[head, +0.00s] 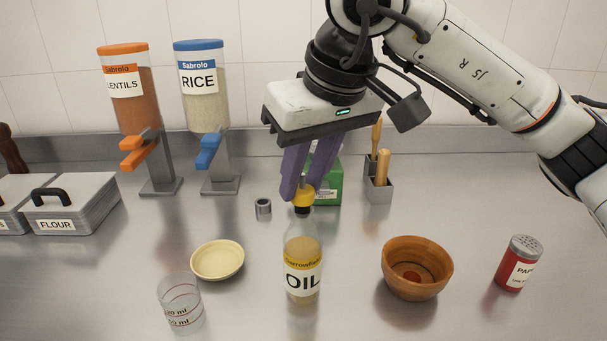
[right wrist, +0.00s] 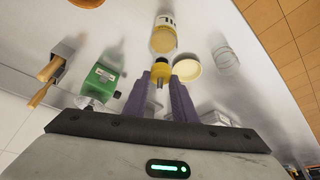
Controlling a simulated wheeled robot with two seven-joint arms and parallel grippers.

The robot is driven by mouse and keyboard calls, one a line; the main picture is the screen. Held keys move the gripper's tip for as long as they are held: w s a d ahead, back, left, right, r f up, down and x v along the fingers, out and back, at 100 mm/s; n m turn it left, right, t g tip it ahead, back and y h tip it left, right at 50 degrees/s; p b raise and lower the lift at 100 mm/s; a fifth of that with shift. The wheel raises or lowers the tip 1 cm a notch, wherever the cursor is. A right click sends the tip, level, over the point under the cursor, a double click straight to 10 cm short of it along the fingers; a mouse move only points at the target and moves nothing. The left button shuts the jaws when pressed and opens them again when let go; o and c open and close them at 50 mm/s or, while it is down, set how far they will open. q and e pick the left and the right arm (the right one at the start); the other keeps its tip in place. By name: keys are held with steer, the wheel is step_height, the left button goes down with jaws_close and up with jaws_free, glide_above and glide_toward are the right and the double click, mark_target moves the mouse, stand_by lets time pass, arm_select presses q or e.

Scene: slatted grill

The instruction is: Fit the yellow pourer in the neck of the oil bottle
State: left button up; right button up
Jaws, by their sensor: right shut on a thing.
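The oil bottle (head: 303,262) stands upright on the steel counter, with a white and yellow label and its neck up. It also shows at the top of the right wrist view (right wrist: 164,38). My right gripper (head: 303,192) points down above the bottle, its purple fingers shut on the yellow pourer (head: 303,198). The pourer is directly over the bottle's mouth, with its dark lower part (head: 302,210) at or just in the neck. I cannot tell how deep it sits. In the right wrist view the pourer (right wrist: 161,71) lines up with the bottle. My left gripper is not in view.
A beige dish (head: 217,261) and a measuring glass (head: 181,302) are left of the bottle. A wooden bowl (head: 417,270) and a red shaker (head: 518,264) are right. A green container (head: 329,182), a small metal cup (head: 263,206) and a utensil holder (head: 378,189) stand behind.

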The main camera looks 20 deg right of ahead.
steer(key=shift+f+b, duration=0.45)
steer(key=shift+f, duration=0.25)
steer(key=o, duration=1.2)
steer(key=shift+c, duration=0.2)
steer(key=v, duration=1)
steer(key=shift+s+r, duration=0.15)
